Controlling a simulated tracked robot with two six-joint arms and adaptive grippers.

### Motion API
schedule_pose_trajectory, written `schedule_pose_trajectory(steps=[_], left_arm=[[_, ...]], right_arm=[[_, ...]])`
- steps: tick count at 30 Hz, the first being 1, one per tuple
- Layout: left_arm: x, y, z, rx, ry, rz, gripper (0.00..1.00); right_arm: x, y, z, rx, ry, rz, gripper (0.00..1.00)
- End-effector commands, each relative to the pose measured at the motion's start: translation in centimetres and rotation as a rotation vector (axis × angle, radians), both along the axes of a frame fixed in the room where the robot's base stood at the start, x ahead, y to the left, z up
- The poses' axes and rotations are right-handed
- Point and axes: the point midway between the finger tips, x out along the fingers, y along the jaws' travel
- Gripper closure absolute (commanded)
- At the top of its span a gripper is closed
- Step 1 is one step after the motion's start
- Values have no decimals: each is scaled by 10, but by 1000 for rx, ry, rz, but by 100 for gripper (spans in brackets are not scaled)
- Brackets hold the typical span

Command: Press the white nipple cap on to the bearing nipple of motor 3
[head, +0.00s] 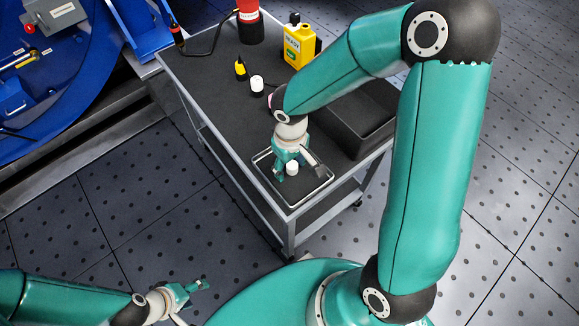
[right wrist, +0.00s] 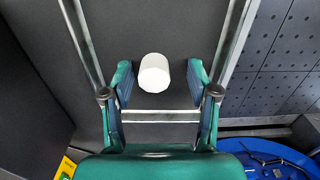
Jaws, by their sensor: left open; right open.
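A white cylinder, which looks like the nipple cap (head: 292,168), stands in the shallow wire-rimmed tray at the cart's near end. My right gripper (head: 298,173) points down over the tray, open, with its fingers on either side of the cap. In the right wrist view the cap (right wrist: 154,72) lies between the open fingers (right wrist: 160,84), with a visible gap on each side. My left gripper (head: 194,298) is open and empty at the lower left, over the floor. A blue machine (head: 75,105) stands at the upper left; I cannot tell whether it is motor 3, and no bearing nipple is discernible.
The grey cart (head: 215,85) carries a yellow bottle (head: 298,47), a red container (head: 250,25) with a black hose, a yellow-and-black cone-shaped item (head: 240,69), another white-topped item (head: 257,84) and a black bin (head: 357,122). The tray rim (head: 309,206) surrounds the cap.

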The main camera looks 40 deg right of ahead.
Motion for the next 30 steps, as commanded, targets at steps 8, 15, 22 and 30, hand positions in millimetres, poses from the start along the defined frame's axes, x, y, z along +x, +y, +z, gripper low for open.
schedule_pose_trajectory(steps=[8,15,22,30], left_arm=[[0,0,0,0,0,0,40],[0,0,0,0,0,0,40],[0,0,1,0,0,0,40],[0,0,10,0,0,0,40]], right_arm=[[0,0,0,0,0,0,79],[0,0,0,0,0,0,85],[0,0,4,-1,-1,0,85],[2,0,31,-1,-5,0,85]])
